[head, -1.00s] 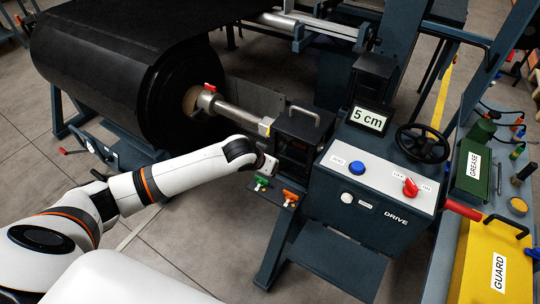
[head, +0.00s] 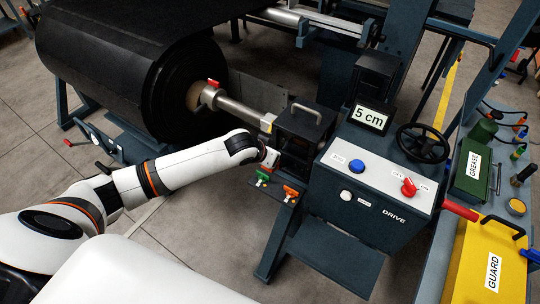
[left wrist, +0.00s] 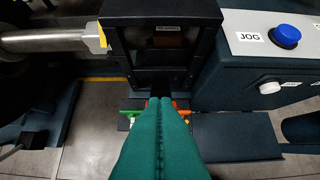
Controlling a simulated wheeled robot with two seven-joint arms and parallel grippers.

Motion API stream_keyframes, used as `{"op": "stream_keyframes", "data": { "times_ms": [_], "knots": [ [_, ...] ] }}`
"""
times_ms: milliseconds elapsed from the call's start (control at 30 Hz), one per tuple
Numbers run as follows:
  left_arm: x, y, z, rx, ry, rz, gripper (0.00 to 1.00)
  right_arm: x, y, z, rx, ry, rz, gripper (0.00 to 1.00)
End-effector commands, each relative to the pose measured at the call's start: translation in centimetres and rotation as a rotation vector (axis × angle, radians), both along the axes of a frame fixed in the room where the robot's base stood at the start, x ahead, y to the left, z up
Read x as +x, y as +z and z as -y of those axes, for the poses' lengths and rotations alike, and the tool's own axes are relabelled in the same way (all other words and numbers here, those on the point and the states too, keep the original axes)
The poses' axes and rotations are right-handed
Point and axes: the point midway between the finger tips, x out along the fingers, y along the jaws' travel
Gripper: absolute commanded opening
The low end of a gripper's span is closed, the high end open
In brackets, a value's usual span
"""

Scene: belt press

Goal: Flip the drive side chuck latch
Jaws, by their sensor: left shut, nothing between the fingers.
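The drive side chuck housing is a dark box (head: 303,124) with a grey handle on top, where the steel shaft (head: 240,112) ends. In the left wrist view, the housing (left wrist: 117,50) is an open dark frame with a small label. Its inside is dark, and I cannot make out the latch clearly. My left gripper (head: 271,158) is at the housing's near left side, its fingers mostly hidden in the head view. In the left wrist view the teal fingers (left wrist: 161,102) are shut and empty, tips at the lower housing opening. My right gripper is not in view.
Green (head: 262,176) and orange (head: 290,193) handles sit just below the gripper. The DRIVE control box (head: 368,207), with a blue JOG button (left wrist: 285,36) and red switch (head: 409,187), stands to the right. The large black roll (head: 110,80) is to the left.

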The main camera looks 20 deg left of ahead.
Motion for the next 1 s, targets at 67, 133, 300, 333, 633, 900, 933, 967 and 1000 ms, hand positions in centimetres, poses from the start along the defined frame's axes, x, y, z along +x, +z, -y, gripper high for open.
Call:
{"op": "stream_keyframes", "data": {
  "times_ms": [67, 133, 300, 333, 633, 900, 933, 967, 1000],
  "knots": [
    [0.6, 2.3, -0.3, -0.003, 0.002, 0.008, 0.00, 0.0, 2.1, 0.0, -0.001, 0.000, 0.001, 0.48],
    [-0.5, 2.5, -0.4, -0.001, -0.002, 0.010, 0.00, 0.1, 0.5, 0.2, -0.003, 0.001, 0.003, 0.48],
    [-2.6, 5.5, -0.7, 0.000, -0.002, 0.013, 0.00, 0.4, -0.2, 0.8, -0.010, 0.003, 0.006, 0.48],
    [-2.9, 6.1, -0.8, 0.000, -0.001, 0.014, 0.00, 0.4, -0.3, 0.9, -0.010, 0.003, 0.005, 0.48],
    [-5.0, 9.2, -1.1, -0.002, 0.000, 0.014, 0.00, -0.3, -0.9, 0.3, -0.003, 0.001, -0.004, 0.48],
    [-5.2, 9.5, -1.1, -0.003, 0.001, 0.014, 0.00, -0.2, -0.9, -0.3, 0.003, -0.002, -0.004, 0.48],
    [-5.2, 9.5, -1.1, -0.002, 0.001, 0.014, 0.00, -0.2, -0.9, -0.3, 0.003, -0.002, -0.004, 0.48],
    [-5.2, 9.5, -1.1, -0.003, 0.001, 0.014, 0.00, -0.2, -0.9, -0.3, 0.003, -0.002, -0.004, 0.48],
    [-5.2, 9.5, -1.1, -0.003, 0.001, 0.014, 0.00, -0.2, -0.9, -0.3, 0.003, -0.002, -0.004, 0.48]
  ]
}}
